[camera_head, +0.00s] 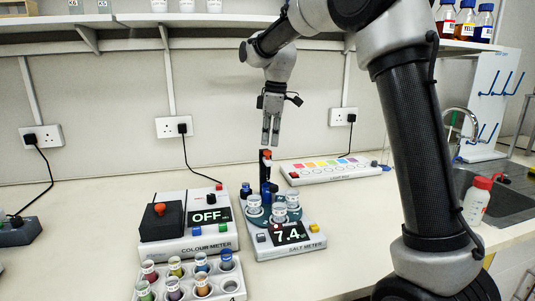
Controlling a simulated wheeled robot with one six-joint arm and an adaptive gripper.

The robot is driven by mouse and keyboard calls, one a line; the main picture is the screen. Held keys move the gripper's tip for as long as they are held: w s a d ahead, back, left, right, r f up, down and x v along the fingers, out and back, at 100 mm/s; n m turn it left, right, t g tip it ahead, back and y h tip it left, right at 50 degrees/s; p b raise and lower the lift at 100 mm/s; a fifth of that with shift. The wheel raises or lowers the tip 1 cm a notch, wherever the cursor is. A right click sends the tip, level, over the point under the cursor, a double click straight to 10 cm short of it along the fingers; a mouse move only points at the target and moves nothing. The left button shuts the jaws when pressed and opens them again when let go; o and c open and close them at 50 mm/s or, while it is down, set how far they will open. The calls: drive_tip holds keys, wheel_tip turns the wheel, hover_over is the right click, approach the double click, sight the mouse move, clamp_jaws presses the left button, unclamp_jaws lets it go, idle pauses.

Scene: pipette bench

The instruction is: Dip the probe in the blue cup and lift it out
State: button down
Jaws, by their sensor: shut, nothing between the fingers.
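My gripper (271,143) points straight down above the back of the salt meter (284,240), with its fingers together and nothing held. Just below the fingertips stands a dark upright post with a red-orange top (266,156), which may carry the probe; the probe itself I cannot make out clearly. Several clear cups stand on a round blue-green holder around the post: one at the left (254,204), one at the front (279,212) and one at the right (292,199). Blue shows near the post's foot (266,192), but I cannot tell which cup is the blue one. The meter display reads 7.4.
A colour meter (190,244) reading OFF stands close at left, with a rack of coloured vials (188,282) before it. A light box (330,171) lies behind right. A wash bottle (477,201) stands by the sink (500,195).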

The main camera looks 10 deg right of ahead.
drive_tip(key=shift+a+f, duration=0.1)
drive_tip(key=shift+f, duration=0.75)
wheel_tip(320, 180, down, 5)
drive_tip(key=shift+f, duration=0.1)
drive_tip(key=shift+r, duration=0.2)
drive_tip(key=d, duration=0.1)
drive_tip(key=s+d+r, duration=0.1)
drive_tip(key=shift+d, duration=0.35)
wheel_tip(320, 180, up, 12)
hover_over(270, 151)
drive_tip(key=s+d, duration=0.2)
drive_tip(key=d, duration=0.2)
drive_tip(key=shift+w+a, duration=0.1)
drive_tip(key=shift+w, duration=0.15)
